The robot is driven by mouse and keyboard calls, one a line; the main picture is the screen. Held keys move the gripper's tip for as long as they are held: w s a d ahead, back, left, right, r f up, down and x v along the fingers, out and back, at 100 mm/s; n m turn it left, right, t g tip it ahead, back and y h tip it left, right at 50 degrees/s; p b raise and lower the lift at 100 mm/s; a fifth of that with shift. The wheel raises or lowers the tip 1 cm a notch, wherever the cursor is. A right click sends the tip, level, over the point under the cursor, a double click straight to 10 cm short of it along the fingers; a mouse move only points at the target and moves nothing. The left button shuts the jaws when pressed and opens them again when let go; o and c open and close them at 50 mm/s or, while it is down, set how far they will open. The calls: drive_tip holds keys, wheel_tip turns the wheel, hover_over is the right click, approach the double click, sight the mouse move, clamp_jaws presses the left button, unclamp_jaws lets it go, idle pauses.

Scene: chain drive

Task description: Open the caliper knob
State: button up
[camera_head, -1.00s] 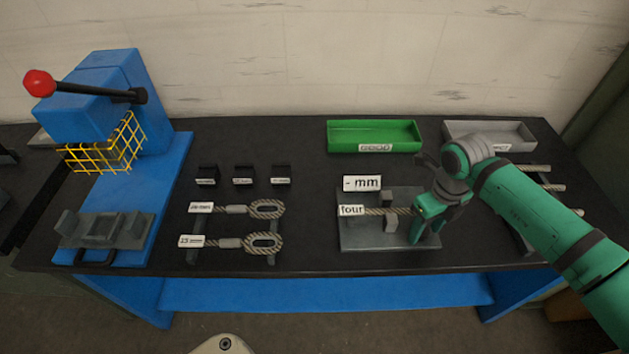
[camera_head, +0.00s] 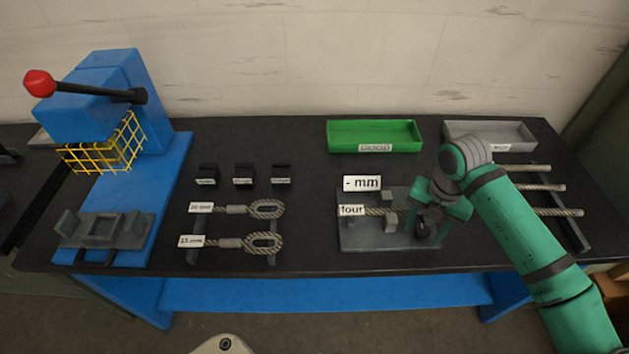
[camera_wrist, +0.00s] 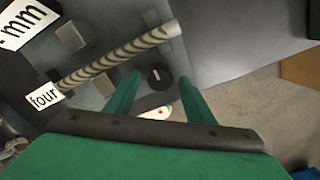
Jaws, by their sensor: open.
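The grey caliper plate (camera_head: 370,243) lies on the bench right of centre, with small grey blocks on it. A round dark knob (camera_wrist: 155,74) with a pale mark shows on the plate in the wrist view; in the head view my gripper hides it. My gripper (camera_head: 432,236) is over the right end of the plate, pointing down. In the wrist view its open green fingers (camera_wrist: 160,82) appear on either side of the knob; I cannot tell whether they touch it. A rope labelled "four" (camera_wrist: 115,62) lies across the plate beside the knob. A "- mm" sign (camera_head: 362,183) stands behind it.
A green tray (camera_head: 374,149) and a grey tray (camera_head: 490,147) stand at the back. Several ropes lie on a rack (camera_head: 530,187) at right. Two looped ropes (camera_head: 230,243), several black blocks (camera_head: 243,175) and a blue press (camera_head: 115,110) are to the left.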

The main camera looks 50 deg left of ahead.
sight(423, 231)
drive_tip(key=shift+a+m, duration=0.1)
drive_tip(key=shift+m, duration=0.8)
drive_tip(key=shift+r+m, duration=0.2)
drive_tip(key=shift+m, duration=0.1)
wheel_tip(423, 231, up, 10)
drive_tip(key=s+a+r+n+g+y, duration=0.2)
drive_tip(key=s+a+g+y, duration=0.2)
drive_tip(key=s+a, duration=0.5)
drive_tip(key=s+a+r+n+g+y, duration=0.2)
drive_tip(key=s+a+y, duration=0.4)
drive_tip(key=s+a, duration=0.3)
drive_tip(key=shift+s+a+r+n+g+y, duration=0.15)
drive_tip(key=shift+s+a+n+g+y, duration=0.35)
drive_tip(key=shift+g, duration=0.6)
drive_tip(key=shift+s+d, duration=0.1)
drive_tip(key=shift+d, duration=0.05)
